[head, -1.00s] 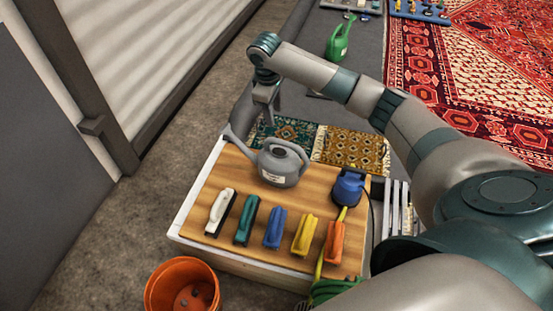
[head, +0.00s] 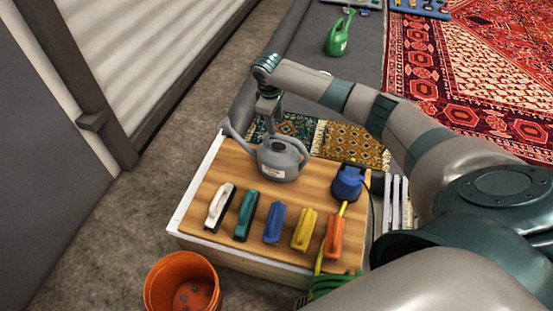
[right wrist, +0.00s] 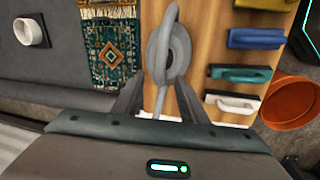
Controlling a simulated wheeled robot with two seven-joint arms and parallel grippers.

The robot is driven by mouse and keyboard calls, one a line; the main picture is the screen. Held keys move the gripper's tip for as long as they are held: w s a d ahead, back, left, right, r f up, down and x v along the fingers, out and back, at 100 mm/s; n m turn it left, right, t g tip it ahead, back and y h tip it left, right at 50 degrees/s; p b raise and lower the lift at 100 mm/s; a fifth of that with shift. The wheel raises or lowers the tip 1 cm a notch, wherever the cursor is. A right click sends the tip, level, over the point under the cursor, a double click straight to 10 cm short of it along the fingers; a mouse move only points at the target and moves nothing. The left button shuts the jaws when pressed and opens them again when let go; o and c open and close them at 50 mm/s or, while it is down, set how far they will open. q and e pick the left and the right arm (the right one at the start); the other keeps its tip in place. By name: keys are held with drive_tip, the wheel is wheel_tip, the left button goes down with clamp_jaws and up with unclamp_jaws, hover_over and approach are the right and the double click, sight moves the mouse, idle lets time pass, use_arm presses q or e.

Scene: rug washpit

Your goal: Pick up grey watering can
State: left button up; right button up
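The grey watering can (head: 279,162) stands upright on the wooden top of a low bench (head: 208,190), its spout to the left. It also shows in the right wrist view (right wrist: 170,55). My right gripper (head: 268,118) points down, over the back of the can near its spout side. In the right wrist view its two fingers (right wrist: 160,100) are apart, with the can's spout showing between them and the body beyond the tips. I cannot tell whether a finger touches the can. My left gripper is not in view.
Several coloured brushes (head: 273,223) line the bench front. A blue device (head: 347,183) with a cord sits at the bench's right. An orange bucket (head: 182,285) is in front. A green watering can (head: 337,38) stands farther back. Small rugs (head: 350,144) lie behind the bench.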

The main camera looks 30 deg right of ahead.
sight(276, 136)
drive_tip(key=f, duration=0.3)
drive_tip(key=shift+w+d+f, duration=0.2)
drive_tip(key=shift+d+f, duration=0.1)
drive_tip(key=shift+f, duration=0.05)
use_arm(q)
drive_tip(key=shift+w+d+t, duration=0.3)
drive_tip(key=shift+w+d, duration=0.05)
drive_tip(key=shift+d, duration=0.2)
use_arm(e)
drive_tip(key=shift+w+f+b, duration=0.1)
drive_tip(key=shift+f+b, duration=0.2)
drive_tip(key=shift+f, duration=0.15)
drive_tip(key=f, duration=0.3)
drive_tip(key=shift+w+d, duration=0.2)
drive_tip(key=shift+w, duration=0.05)
drive_tip(key=shift+w+d+f+b, duration=0.1)
drive_tip(key=shift+f+b, duration=0.2)
drive_tip(key=shift+f, duration=0.3)
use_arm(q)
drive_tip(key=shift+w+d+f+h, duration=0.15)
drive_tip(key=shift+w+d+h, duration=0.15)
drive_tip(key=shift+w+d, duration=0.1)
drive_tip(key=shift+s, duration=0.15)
